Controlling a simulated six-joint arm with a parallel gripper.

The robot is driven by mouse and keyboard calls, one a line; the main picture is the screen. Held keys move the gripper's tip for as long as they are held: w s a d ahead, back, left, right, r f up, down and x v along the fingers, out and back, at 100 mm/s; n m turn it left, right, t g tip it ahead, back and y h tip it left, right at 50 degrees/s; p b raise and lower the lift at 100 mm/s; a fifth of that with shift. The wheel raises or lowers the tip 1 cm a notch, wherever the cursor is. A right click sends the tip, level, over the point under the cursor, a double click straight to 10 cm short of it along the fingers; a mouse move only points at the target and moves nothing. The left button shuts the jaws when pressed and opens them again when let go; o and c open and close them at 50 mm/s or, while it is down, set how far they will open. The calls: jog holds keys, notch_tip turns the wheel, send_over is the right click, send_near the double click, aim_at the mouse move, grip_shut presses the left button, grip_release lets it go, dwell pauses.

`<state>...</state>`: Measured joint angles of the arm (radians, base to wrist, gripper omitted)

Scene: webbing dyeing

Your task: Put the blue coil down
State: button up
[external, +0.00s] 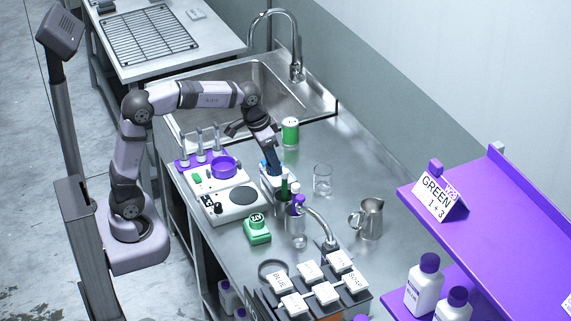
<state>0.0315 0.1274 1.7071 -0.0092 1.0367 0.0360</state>
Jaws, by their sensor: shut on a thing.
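My gripper (272,160) points down over the bench, just above a small pale holder (270,182).
Bare bench lies behind the jug.

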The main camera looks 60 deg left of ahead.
jog(key=shift+w+d+f+m, duration=0.55)
jog(key=shift+w+d, duration=1.25)
jog(key=shift+w, duration=1.65)
jog(key=shift+w+d+f+m, duration=0.55)
jog(key=shift+w+d, duration=1.2)
jog(key=shift+w, duration=1.7)
jog(key=shift+h, duration=0.3)
jog(key=shift+f+p, duration=1.5)
jog(key=shift+f, duration=8.6)
jog(key=shift+f, duration=0.15)
jog(key=o, duration=1)
jog(key=shift+o, duration=0.2)
